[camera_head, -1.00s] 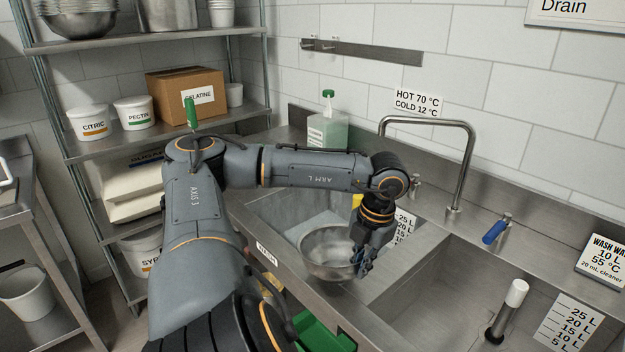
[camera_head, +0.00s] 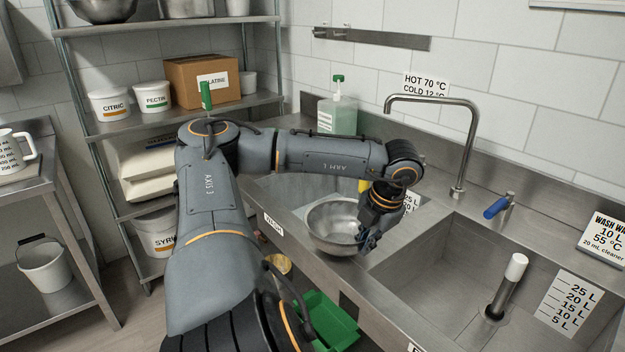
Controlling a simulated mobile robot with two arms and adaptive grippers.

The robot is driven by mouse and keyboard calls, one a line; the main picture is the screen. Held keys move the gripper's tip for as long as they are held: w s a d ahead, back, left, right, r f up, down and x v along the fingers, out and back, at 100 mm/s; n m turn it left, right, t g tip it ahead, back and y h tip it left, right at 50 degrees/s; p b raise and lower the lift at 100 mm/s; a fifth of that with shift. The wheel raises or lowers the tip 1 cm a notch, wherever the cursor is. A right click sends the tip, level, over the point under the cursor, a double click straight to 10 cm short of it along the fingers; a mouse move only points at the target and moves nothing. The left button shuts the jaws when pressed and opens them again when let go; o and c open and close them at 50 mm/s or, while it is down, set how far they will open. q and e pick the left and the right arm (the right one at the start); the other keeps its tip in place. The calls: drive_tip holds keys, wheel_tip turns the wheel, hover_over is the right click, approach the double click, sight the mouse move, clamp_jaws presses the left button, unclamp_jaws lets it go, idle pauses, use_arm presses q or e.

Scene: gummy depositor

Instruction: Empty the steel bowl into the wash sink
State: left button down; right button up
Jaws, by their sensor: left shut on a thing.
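The steel bowl (camera_head: 328,219) is over the front right part of the wash sink (camera_head: 285,192), the left basin with a "WASH" label on its front edge. My left gripper (camera_head: 368,240) is shut on the bowl's right side. The bowl's open side faces up toward my view, and its inside looks bare, though the gripper hides part of it. I cannot tell how far it is tilted. My left arm hides part of the wash sink. My right gripper is not in view.
A second basin (camera_head: 455,275) with a white-topped standpipe (camera_head: 508,285) lies to the right. A tall faucet (camera_head: 468,150) rises behind the sinks. A green soap bottle (camera_head: 338,112) stands at the back. A shelf (camera_head: 180,115) with tubs is at left. A green bin (camera_head: 328,322) is below.

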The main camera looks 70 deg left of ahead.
use_arm(q)
drive_tip(key=v, duration=0.1)
drive_tip(key=p+v, duration=0.2)
drive_tip(key=v, duration=0.1)
drive_tip(key=shift+s+a, duration=0.1)
drive_tip(key=shift+a, duration=0.2)
drive_tip(key=shift+r+p, duration=0.3)
drive_tip(key=shift+r, duration=0.25)
drive_tip(key=s+d+b, duration=0.1)
drive_tip(key=s+d, duration=0.2)
drive_tip(key=d, duration=0.4)
drive_tip(key=shift+d, duration=0.2)
drive_tip(key=shift+f, duration=0.1)
